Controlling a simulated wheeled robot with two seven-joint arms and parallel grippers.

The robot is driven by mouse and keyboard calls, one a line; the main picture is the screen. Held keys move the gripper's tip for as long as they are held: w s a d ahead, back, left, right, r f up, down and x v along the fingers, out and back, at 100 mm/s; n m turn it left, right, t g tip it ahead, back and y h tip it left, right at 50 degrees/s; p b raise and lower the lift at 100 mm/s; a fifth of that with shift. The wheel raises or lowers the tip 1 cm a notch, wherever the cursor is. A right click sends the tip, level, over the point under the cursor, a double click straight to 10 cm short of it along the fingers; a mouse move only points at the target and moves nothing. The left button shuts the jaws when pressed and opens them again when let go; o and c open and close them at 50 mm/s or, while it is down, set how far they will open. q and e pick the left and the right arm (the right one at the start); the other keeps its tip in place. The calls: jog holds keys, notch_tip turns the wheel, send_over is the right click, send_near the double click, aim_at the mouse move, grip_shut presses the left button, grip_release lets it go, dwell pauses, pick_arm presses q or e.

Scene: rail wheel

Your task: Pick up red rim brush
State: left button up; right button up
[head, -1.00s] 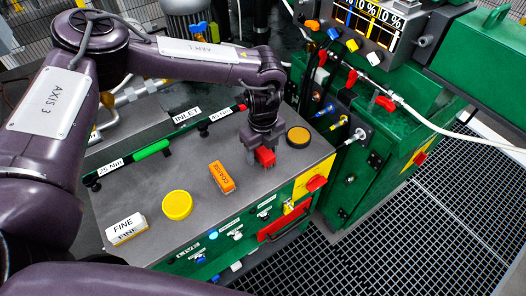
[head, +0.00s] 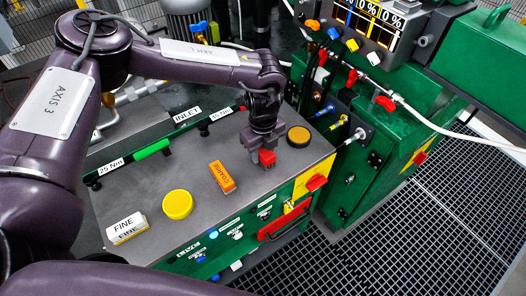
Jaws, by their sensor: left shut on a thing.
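The red rim brush (head: 267,158) is a small red block on the grey bench top, toward its right end. My left gripper (head: 262,147) comes down on it from above and is shut on it. The fingers cover its upper part. I cannot tell whether its underside touches the bench. My right gripper does not show.
An orange COARSE block (head: 222,177), a yellow round tin (head: 177,204) and a white FINE block (head: 127,228) stand left of the brush. Green machine (head: 385,125) with hoses stands beyond.

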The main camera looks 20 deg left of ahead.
pick_arm(q)
notch_tip(320, 180, up, 12)
jog(key=b, duration=0.2)
notch_tip(320, 180, up, 8)
jog(key=p, duration=0.1)
send_over(263, 149)
jog(key=o, duration=0.4)
jog(key=shift+c, duration=1.4)
